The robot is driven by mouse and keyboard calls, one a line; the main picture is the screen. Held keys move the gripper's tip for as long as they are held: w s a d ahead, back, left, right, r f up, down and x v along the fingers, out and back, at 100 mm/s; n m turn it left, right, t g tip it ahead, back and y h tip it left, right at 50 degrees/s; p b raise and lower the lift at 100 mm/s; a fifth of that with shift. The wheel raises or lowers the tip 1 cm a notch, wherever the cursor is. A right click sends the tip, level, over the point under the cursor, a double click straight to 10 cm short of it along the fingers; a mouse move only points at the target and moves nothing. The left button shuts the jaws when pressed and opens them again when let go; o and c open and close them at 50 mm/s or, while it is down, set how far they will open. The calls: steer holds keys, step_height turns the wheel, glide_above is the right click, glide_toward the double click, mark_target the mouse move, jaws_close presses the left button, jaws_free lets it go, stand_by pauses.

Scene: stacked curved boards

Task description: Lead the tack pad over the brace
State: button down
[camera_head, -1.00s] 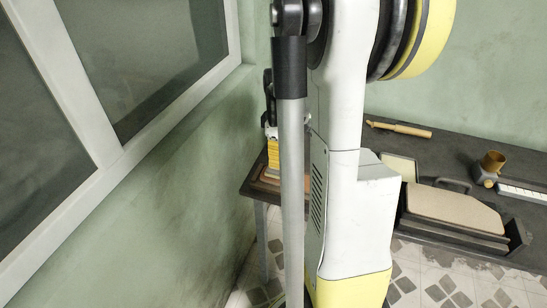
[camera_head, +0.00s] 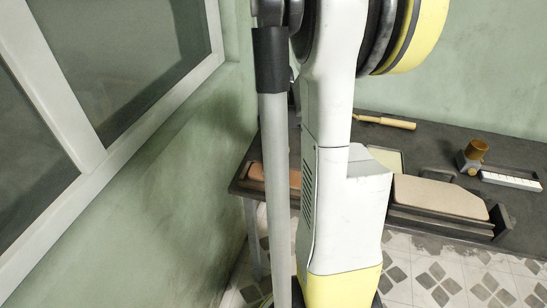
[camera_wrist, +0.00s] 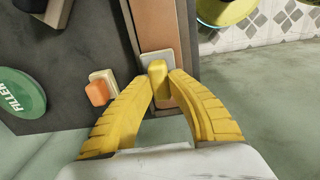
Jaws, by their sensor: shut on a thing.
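In the wrist view, my gripper (camera_wrist: 161,96) has its yellow fingers closed on the yellow handle (camera_wrist: 158,72) of a small pad with a pale grey base, which I take as the tack pad (camera_wrist: 149,57). The pad is at the near end of a long reddish-brown board, which I take as the brace (camera_wrist: 156,25). They overlap in the picture; contact is hard to judge. In the head view, the brace (camera_head: 256,172) lies at the table's left end, partly behind my arm. The gripper and pad are hidden there.
In the wrist view, an orange-topped block (camera_wrist: 97,92) and a green filler lid (camera_wrist: 18,98) lie left of the brace. The wall is close on the left.

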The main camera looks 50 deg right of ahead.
mark_target(286, 170)
steer(key=shift+s+d+f, duration=0.1)
steer(key=shift+s+d, duration=0.2)
steer(key=shift+s, duration=0.45)
steer(key=shift+s+d, duration=0.3)
steer(key=shift+s, duration=0.45)
steer(key=shift+r+p, duration=0.55)
steer(key=shift+r, duration=0.25)
step_height(286, 170, up, 6)
steer(key=p, duration=0.4)
steer(key=shift+p, duration=0.3)
